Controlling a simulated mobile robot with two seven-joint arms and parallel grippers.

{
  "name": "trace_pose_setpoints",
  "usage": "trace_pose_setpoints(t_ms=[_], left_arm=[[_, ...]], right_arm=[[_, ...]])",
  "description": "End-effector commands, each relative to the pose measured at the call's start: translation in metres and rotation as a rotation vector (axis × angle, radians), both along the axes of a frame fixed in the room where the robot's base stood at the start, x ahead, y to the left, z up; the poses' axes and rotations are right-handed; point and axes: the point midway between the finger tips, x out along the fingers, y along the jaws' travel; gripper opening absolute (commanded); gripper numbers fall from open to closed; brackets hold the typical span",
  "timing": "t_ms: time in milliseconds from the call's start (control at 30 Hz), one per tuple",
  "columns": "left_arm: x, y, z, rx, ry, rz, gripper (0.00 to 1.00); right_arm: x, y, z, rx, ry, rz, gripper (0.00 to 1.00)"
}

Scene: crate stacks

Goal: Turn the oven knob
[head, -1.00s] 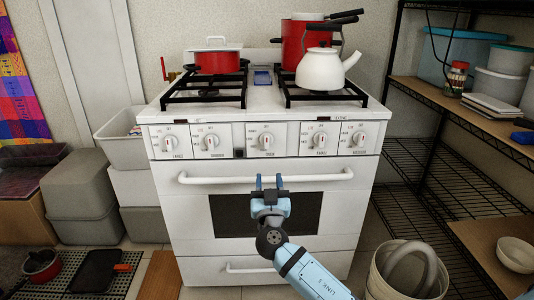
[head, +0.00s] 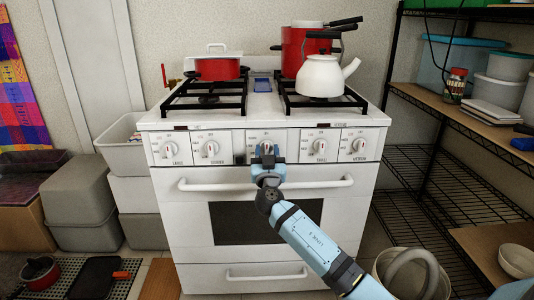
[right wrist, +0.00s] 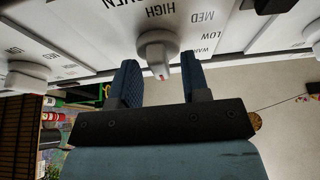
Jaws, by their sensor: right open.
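The white oven (head: 190,240) stands straight ahead, with a row of several white knobs on its front panel. The middle knob (right wrist: 157,50) shows in the right wrist view, with OVEN, HIGH, MED and LOW lettering around it and a small red mark. In the head view it is mostly hidden behind my right gripper (head: 267,152). My right gripper has blue fingers, open, with one on each side of the knob in the right wrist view. I cannot tell whether they touch it. My left gripper is not in view.
The white door handle bar (head: 320,184) runs just below the gripper. A white kettle (head: 320,77) and red pots stand on the burners. A wire shelf (head: 440,170) is at the right, and grey bins (head: 75,195) are at the left.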

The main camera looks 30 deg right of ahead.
Motion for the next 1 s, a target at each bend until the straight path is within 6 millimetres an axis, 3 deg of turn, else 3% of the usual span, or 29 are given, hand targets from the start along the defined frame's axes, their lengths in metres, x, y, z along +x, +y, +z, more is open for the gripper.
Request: trace_pose_setpoints(t_ms=[67,233,667,1000], left_arm=[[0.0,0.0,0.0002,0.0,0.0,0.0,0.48],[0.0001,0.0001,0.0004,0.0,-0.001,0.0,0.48],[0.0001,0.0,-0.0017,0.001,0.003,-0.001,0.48],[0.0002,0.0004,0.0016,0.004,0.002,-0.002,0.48]], right_arm=[[-0.0001,0.0001,-0.0002,0.0,0.0,0.0,0.38],[-0.0003,0.0002,-0.0002,0.0,0.0,0.0,0.0],[-0.0007,-0.0002,-0.0009,-0.055,0.032,0.0,0.0],[-0.0013,-0.0005,0.0014,-0.271,0.165,0.001,0.0]])
